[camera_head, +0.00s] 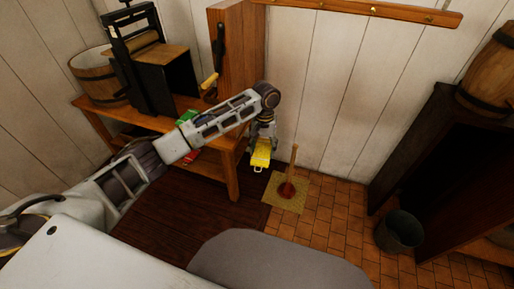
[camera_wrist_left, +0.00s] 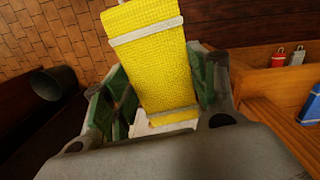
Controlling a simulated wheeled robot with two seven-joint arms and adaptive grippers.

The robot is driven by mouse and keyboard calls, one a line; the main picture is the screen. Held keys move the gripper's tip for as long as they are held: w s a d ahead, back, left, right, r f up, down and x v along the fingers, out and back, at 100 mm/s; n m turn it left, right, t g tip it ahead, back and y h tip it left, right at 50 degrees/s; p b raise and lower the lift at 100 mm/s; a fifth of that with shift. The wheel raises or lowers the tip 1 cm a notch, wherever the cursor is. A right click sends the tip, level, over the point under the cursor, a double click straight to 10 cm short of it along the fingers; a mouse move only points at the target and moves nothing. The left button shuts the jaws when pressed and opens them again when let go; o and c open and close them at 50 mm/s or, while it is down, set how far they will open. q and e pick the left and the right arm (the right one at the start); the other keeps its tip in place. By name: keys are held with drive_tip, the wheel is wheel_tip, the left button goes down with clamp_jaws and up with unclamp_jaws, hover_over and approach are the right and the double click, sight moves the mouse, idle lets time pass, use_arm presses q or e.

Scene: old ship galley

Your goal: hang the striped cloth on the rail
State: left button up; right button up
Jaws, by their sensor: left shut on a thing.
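The striped cloth (camera_head: 261,153) is yellow with white bands. It hangs from my left gripper (camera_head: 262,141) in the head view, beside the right end of the wooden bench, with a small white loop at its lower end. In the left wrist view the cloth (camera_wrist_left: 152,55) lies between the green-sided fingers of my left gripper (camera_wrist_left: 165,92), which is shut on it. The likely rail (camera_head: 362,9) is a long wooden board with small pegs, high on the white plank wall, well above and to the right of the cloth. My right gripper is not in view.
The wooden bench (camera_head: 232,172) holds a black press-like device (camera_head: 150,65) and a barrel (camera_head: 100,78). A bucket (camera_head: 400,232) stands by the dark cabinet (camera_head: 425,150) at right. The wall below the rail is clear.

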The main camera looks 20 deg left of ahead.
use_arm(q)
drive_tip(key=w+d+r+n+g+h+p, duration=0.25)
drive_tip(key=d+r+n+h+p, duration=0.5)
drive_tip(key=d+r+n, duration=0.75)
wheel_tip(320, 180, up, 10)
drive_tip(key=w+a+n+t+h+p, duration=0.1)
drive_tip(key=w+n+t+h+p, duration=0.25)
drive_tip(key=t+p, duration=0.25)
drive_tip(key=a+r+n+t+y+p, duration=0.3)
drive_tip(key=a+r+n+t+p, duration=0.2)
drive_tip(key=a, duration=0.4)
drive_tip(key=a+r+n+t+y+p, duration=0.3)
drive_tip(key=a+r+n+t, duration=0.3)
drive_tip(key=a+n+t, duration=0.2)
drive_tip(key=shift+a+r+t+p, duration=0.15)
drive_tip(key=shift+a+t+p, duration=0.7)
drive_tip(key=shift+a, duration=0.15)
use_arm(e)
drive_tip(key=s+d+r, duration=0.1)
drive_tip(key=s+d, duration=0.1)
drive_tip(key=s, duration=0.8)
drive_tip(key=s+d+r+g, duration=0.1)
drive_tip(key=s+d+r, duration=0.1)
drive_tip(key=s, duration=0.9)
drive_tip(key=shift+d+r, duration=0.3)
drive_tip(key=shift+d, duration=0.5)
use_arm(q)
drive_tip(key=shift+w, duration=0.4)
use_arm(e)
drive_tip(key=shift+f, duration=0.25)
